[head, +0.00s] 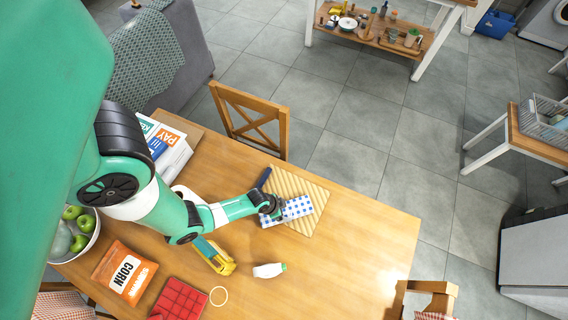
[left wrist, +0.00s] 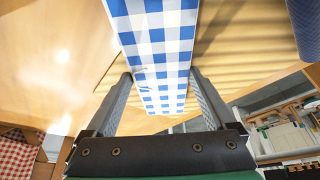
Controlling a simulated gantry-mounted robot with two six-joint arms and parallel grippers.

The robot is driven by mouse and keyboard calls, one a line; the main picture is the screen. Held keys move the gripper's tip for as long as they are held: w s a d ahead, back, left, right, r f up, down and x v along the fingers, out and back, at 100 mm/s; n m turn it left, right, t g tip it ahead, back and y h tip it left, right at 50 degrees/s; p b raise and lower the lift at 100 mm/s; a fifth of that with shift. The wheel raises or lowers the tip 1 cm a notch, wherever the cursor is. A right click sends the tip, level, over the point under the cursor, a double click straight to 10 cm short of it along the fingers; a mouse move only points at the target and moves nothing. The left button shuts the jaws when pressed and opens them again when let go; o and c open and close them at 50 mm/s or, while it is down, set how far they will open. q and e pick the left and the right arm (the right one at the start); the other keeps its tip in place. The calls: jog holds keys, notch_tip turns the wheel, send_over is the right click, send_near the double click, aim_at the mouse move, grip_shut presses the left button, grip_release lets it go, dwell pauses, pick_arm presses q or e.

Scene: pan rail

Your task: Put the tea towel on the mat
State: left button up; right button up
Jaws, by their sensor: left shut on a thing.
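The tea towel (head: 297,208), a folded blue-and-white checked cloth, is over the lower left part of the mat. In the left wrist view the towel (left wrist: 152,38) runs between my fingers. The mat (head: 312,190) is yellow-tan and ribbed, lying on the wooden table; it also shows behind the towel in the left wrist view (left wrist: 235,70). My left gripper (head: 275,210) is shut on the towel's left end; its fingers flank the cloth in the left wrist view (left wrist: 161,82). I cannot tell whether the towel touches the mat. My right gripper is not in view.
A dark blue item (head: 263,178) lies at the mat's upper left edge. The table's right side (head: 365,240) is clear.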

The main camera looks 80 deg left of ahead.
pick_arm(q)
jog(key=shift+f, duration=0.1)
jog(key=o, duration=1.2)
jog(key=shift+r, duration=0.35)
jog(key=p+v, duration=0.4)
jog(key=v, duration=0.7)
jog(key=shift+s+r, duration=0.25)
jog(key=shift+s, duration=0.05)
